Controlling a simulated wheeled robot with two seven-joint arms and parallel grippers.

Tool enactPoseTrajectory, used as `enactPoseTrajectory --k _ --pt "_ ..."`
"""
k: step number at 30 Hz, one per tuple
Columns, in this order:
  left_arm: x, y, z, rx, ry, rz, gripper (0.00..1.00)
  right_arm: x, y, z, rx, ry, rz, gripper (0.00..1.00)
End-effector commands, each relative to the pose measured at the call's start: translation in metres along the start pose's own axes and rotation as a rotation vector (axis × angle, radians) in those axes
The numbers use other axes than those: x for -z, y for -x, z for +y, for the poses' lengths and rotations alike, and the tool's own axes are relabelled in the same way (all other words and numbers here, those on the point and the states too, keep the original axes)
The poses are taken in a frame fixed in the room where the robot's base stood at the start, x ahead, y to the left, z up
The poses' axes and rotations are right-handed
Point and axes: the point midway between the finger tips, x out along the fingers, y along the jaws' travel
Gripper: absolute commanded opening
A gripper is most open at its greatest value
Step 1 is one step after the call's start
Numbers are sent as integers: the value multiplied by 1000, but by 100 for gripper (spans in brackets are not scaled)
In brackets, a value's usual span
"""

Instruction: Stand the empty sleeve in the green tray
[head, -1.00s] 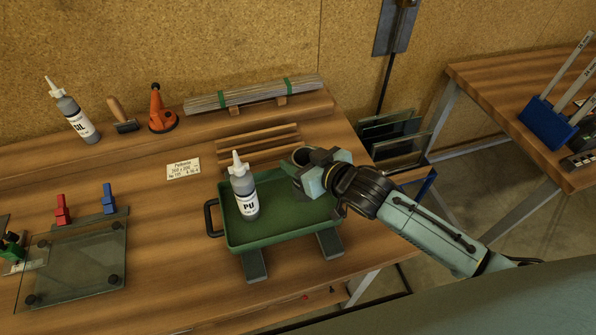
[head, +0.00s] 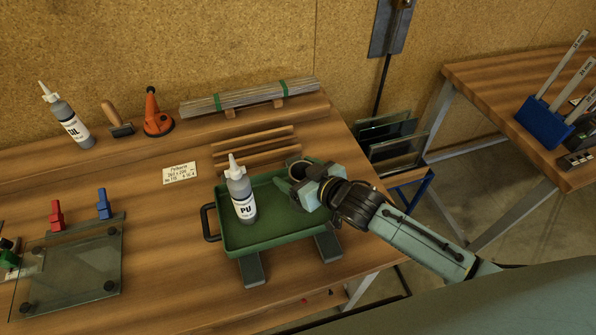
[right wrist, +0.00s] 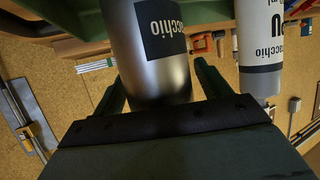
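The empty sleeve (head: 300,170) stands upright at the right end of the green tray (head: 262,247), its round mouth facing up. In the right wrist view the sleeve (right wrist: 158,72) is a grey metal cylinder with a dark label. My right gripper (head: 293,190) is low around the sleeve. The right wrist view shows its fingers on both sides, with a narrow gap at least on the right. The sleeve's foot is out of sight, so its contact with the tray floor cannot be seen. My left gripper is not in view.
A PU bottle (head: 241,195) stands in the tray, left of the sleeve. A glass plate (head: 70,268) with red and blue clamps lies at left. Wooden strips (head: 255,148) lie behind the tray, and glass panes (head: 390,140) stand at right.

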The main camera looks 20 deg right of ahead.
Motion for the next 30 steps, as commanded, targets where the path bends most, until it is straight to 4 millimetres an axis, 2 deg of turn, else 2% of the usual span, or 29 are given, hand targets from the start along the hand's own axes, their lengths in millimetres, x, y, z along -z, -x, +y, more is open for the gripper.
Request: enactPoseTrajectory --k 7,10,21,24,30 --pt "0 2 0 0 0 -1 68 4 2 0 0 1 0 76" --pt "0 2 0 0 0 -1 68 2 12 1 -1 0 -1 76" --pt "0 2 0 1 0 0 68 2 84 0 0 0 -2 76" --pt "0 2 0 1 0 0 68 2 100 0 0 0 -2 76" --pt "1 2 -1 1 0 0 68 3 118 0 0 0 -1 76"
